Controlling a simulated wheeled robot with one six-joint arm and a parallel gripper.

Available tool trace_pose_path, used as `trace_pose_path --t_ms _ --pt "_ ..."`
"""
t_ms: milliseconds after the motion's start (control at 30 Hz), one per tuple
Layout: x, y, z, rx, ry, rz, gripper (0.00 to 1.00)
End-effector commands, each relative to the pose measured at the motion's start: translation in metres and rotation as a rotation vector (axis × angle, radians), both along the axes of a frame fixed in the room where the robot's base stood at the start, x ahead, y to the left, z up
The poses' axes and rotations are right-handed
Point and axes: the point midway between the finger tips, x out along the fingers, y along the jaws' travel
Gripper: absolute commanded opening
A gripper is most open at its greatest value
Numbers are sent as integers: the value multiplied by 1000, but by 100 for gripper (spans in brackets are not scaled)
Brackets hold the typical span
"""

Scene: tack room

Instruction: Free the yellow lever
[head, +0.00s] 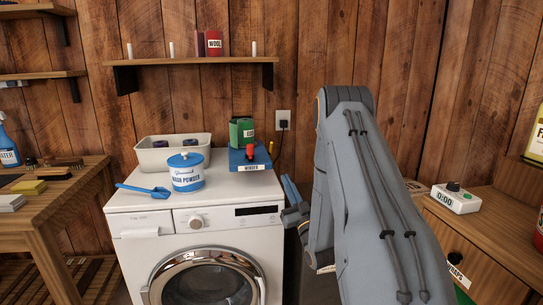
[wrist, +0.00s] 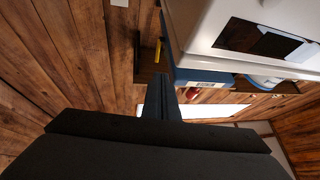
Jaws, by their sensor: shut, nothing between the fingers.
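The blue winder box (head: 236,160) stands at the back right of the washing machine top, with a red knob (head: 250,151) on it. The small yellow lever (head: 271,147) shows at the box's right side. It also shows in the wrist view (wrist: 157,50), beyond my fingertips. A green tin (head: 242,132) sits on or just behind the box; I cannot tell which. My gripper (head: 288,191) is beside the machine's right edge, lower than the lever and apart from it. In the wrist view its dark fingers (wrist: 161,90) are together and empty.
On the washing machine (head: 160,222) stand a washing powder tub (head: 187,178), a blue scoop (head: 144,190) and a pale bin (head: 150,158). A plugged socket (head: 283,122) is on the wall behind. A wooden cabinet (head: 490,255) with a timer (head: 455,199) is at right.

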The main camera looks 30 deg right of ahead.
Motion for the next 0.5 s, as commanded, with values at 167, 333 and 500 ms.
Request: trace_pose_path --t_ms 167,333,500 --pt "-2 -7 1 0 1 -10 0" --pt "9 -6 7 -1 -1 -6 0" --pt "34 -6 22 -2 -2 -4 0"
